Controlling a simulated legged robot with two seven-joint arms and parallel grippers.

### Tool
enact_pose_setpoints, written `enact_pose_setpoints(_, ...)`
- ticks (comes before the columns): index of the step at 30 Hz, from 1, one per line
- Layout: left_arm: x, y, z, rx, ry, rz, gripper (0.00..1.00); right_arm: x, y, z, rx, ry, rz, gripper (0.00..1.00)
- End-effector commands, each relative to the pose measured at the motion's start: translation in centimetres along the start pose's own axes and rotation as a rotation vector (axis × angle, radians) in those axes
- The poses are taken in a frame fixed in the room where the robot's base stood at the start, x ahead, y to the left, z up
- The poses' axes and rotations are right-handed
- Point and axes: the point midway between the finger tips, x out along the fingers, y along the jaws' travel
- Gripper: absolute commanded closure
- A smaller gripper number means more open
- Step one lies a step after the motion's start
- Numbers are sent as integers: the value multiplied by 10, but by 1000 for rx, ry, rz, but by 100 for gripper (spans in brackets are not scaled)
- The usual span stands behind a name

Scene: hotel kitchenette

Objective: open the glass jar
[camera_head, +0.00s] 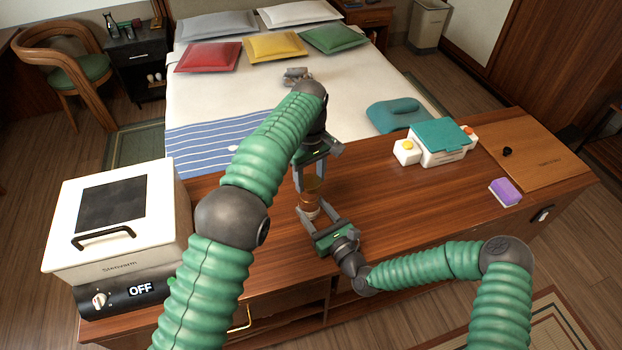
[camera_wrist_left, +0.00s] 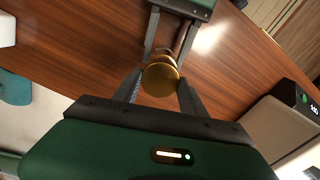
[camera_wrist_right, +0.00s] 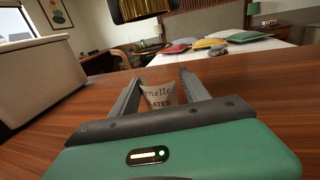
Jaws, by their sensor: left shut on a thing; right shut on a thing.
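The glass jar (camera_head: 308,207) stands near the front middle of the wooden counter. Its pale label with printed letters shows in the right wrist view (camera_wrist_right: 159,95). A round gold lid (camera_wrist_left: 160,78) shows between the left fingertips in the left wrist view. My left gripper (camera_head: 311,180) points down from above and is shut on the lid. My right gripper (camera_head: 318,216) comes in low from the front right and is shut on the jar's body.
A white box appliance (camera_head: 150,215) reading OFF stands at the left end of the counter. A white and teal device (camera_head: 440,143), a purple sponge (camera_head: 505,191) and a wooden board (camera_head: 540,160) lie to the right. The bed (camera_head: 340,100) is behind.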

Motion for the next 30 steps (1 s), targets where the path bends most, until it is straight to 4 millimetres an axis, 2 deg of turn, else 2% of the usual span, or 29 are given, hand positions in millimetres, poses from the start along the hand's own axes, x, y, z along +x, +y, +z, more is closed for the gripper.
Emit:
enact_pose_setpoints(3, -20, 1, -1, -1, 4, 4, 99, 0, 0, 1, 0, -2, -1, 100)
enact_pose_setpoints(6, -31, 0, 0, -1, 2, 1, 99, 0, 0, 1, 0, -3, -1, 100)
enact_pose_setpoints(13, -33, 0, 0, -1, 1, 0, 99, 0, -1, 1, 0, -3, -1, 100)
enact_pose_setpoints(14, -33, 0, 0, -1, 1, 0, 99, 0, -1, 1, 0, -3, -1, 42)
enact_pose_setpoints(15, -33, 0, 0, -1, 1, 0, 99, 0, -1, 1, 0, -3, -2, 37)
enact_pose_setpoints(19, -33, 0, 0, -1, 1, -1, 99, 0, -1, 1, 0, -3, -2, 21)
enact_pose_setpoints(27, -33, 0, 0, -1, 1, -1, 99, 0, -1, 1, 0, -2, -2, 21)
enact_pose_setpoints(30, -32, 0, 0, -1, 1, -1, 99, -6, -2, 0, 0, -1, -2, 21)
